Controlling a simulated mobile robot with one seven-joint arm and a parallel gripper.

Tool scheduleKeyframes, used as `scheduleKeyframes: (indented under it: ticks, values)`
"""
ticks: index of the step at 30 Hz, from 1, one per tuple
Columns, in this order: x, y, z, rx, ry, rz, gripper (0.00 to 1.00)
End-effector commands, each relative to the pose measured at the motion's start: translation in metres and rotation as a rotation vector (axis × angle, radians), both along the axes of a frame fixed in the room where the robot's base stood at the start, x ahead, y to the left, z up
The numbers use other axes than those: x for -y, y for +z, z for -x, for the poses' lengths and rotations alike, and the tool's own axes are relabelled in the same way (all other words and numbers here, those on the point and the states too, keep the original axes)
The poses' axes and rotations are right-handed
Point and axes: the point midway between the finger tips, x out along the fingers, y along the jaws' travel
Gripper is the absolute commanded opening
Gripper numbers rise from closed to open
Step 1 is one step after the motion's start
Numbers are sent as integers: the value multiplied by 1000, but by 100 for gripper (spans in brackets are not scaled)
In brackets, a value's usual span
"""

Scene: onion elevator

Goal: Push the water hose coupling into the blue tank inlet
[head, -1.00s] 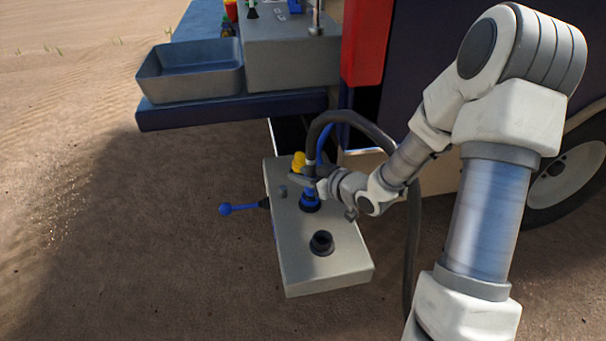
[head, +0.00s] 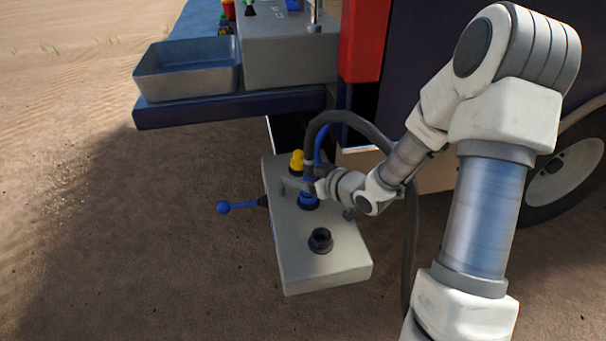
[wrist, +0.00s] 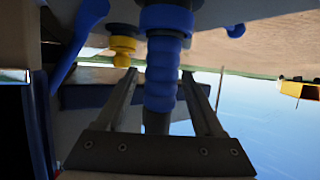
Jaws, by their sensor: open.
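The blue water hose coupling (head: 308,198) stands on the grey tank top (head: 298,245), at the end of a dark hose (head: 345,117) that arches over it. In the wrist view the ribbed blue coupling (wrist: 163,78) meets a wider blue collar, the tank inlet (wrist: 167,18); no gap shows between them. How deep it sits is hard to tell. My gripper (head: 303,187) is around the coupling's upper end. In the wrist view my gripper (wrist: 158,74) has its fingers spread on either side, with space between them and the coupling.
A yellow fitting (head: 297,161) stands behind the coupling, and a dark round port (head: 321,240) is in front. A blue-knobbed lever (head: 235,206) sticks out left. A grey basin (head: 188,70) sits on a ledge behind. Sandy ground lies open at left.

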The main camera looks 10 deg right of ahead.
Motion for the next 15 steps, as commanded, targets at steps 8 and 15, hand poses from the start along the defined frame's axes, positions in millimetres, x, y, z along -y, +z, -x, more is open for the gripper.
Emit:
scheduleKeyframes:
  ticks: [8, 15]
  values:
    - [14, 14, 22, -1, -3, 1, 69]
    - [41, 38, 69, -1, -5, 1, 69]
